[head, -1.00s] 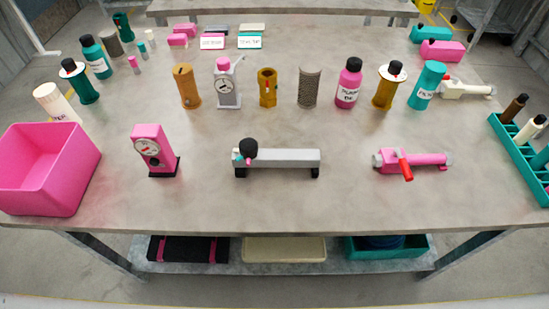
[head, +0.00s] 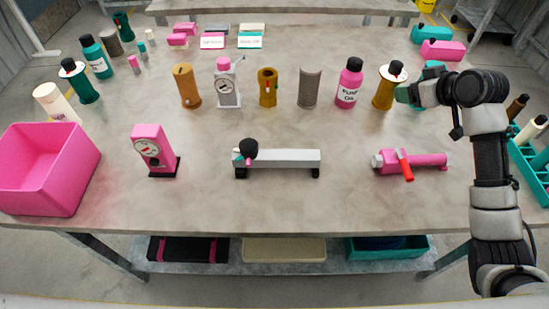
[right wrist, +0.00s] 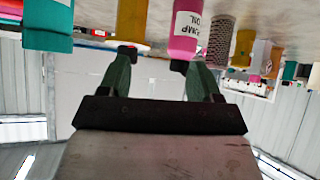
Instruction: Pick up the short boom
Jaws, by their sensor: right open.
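No part is labelled as the short boom, and I cannot tell for sure which one it is. A grey bar (head: 290,158) on black feet, with a dark round knob at its left end, lies at the middle front of the table. A pink cylinder with a red handle (head: 425,160) lies to its right. My right gripper (head: 413,93) is open and empty, above the back right of the table beside the ochre bottle (head: 385,92). Its two green fingers stand apart in the right wrist view (right wrist: 153,60). My left gripper is out of view.
A pink bin (head: 85,185) stands at the left edge and a pink gauge block (head: 152,155) near it. A row of cylinders and a pink oil bottle (head: 348,85) stands behind. A teal rack (head: 526,160) is at the right edge. The table's front strip is clear.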

